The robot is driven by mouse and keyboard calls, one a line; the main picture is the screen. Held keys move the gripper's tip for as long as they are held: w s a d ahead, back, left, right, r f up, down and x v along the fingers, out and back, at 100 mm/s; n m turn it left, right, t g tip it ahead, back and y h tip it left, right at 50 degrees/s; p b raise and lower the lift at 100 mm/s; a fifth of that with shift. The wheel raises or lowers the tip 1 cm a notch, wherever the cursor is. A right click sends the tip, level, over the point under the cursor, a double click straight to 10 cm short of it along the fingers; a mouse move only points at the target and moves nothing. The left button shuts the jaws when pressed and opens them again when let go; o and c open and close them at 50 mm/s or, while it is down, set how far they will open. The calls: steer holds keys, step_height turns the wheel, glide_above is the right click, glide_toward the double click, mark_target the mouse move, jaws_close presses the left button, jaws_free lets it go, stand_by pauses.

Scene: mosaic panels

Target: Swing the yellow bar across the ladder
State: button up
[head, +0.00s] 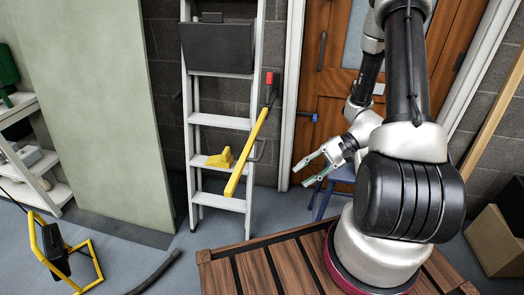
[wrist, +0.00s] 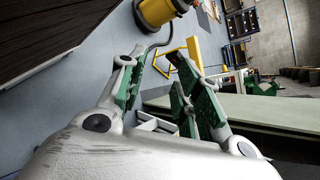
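The yellow bar (head: 247,150) slants down and left from a dark pivot with a red top (head: 270,80) at the ladder's right. A yellow bracket (head: 220,158) sits on a ladder rung, left of the bar. My gripper (head: 302,175) is open and empty, to the right of the bar and apart from it. Its spread green-padded fingers also show in the wrist view (wrist: 160,78).
A blue stool (head: 335,178) stands behind my gripper by the wooden door (head: 335,80). A slatted wooden platform (head: 250,272) lies in front. A yellow-framed lamp (head: 65,255) and a dark hose are on the floor at left. A pale green panel (head: 95,110) stands left of the ladder.

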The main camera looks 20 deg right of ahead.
steer(key=w+a+f+t+y, duration=0.1)
steer(key=w+a+f+t, duration=0.15)
steer(key=w+f, duration=0.2)
steer(key=n+t, duration=0.3)
steer(key=t, duration=0.4)
glide_toward(262, 148)
steer(key=f+x, duration=0.1)
steer(key=x, duration=0.2)
steer(key=shift+g, duration=0.25)
steer(key=x, duration=0.7)
steer(key=shift+r, duration=0.25)
steer(key=shift+c, duration=0.3)
jaws_close()
